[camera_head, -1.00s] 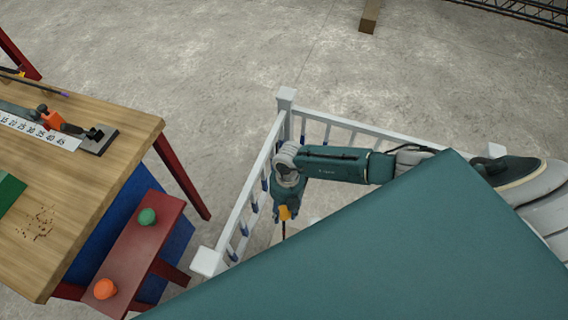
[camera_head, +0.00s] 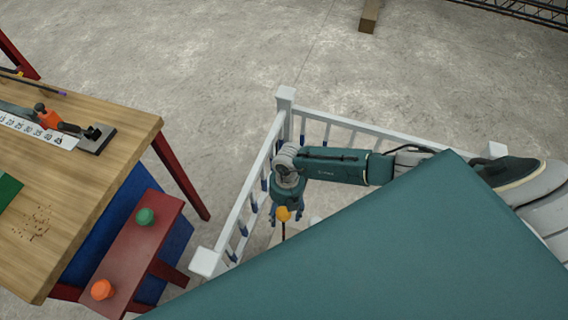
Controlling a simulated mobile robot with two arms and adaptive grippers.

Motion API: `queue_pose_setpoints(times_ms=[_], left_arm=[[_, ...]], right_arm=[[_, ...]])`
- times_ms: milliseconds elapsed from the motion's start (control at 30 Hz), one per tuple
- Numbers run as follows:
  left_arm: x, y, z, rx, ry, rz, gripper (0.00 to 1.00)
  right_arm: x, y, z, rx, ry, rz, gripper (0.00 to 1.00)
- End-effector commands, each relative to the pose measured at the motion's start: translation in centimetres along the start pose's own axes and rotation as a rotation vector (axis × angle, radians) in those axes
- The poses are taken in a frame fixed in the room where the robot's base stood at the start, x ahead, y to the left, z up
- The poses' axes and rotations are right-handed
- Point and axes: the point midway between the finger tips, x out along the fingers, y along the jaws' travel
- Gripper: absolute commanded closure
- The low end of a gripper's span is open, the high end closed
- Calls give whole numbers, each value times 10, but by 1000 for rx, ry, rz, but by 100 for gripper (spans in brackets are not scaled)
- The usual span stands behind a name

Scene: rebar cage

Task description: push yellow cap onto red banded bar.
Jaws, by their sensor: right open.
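The yellow cap (camera_head: 283,213) sits at the top end of a thin dark reddish bar (camera_head: 283,231), inside the white railing. I cannot tell how far down the cap sits on it, and any red band is too small to make out. My right gripper (camera_head: 285,212) points down over the cap. Its fingers are open, one on each side of the cap; contact is too small to tell. My left gripper is not in view.
A white railing (camera_head: 345,123) encloses the bar. A wooden table (camera_head: 75,200) stands at left, beside a red bench (camera_head: 150,247) with a green cap (camera_head: 145,216) and an orange cap (camera_head: 102,289). A timber block (camera_head: 369,15) lies on the open floor behind.

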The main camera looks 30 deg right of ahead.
Motion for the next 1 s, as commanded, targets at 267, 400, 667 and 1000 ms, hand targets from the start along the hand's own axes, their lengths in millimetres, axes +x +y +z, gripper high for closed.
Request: queue_pose_setpoints(times_ms=[267,400,667,1000], left_arm=[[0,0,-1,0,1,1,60],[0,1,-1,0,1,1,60],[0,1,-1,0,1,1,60],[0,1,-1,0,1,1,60]], right_arm=[[-41,1,2,-2,-3,4,39],[-72,1,2,-2,-4,4,39],[-112,0,1,0,-2,2,39],[-119,0,0,0,0,0,39]])
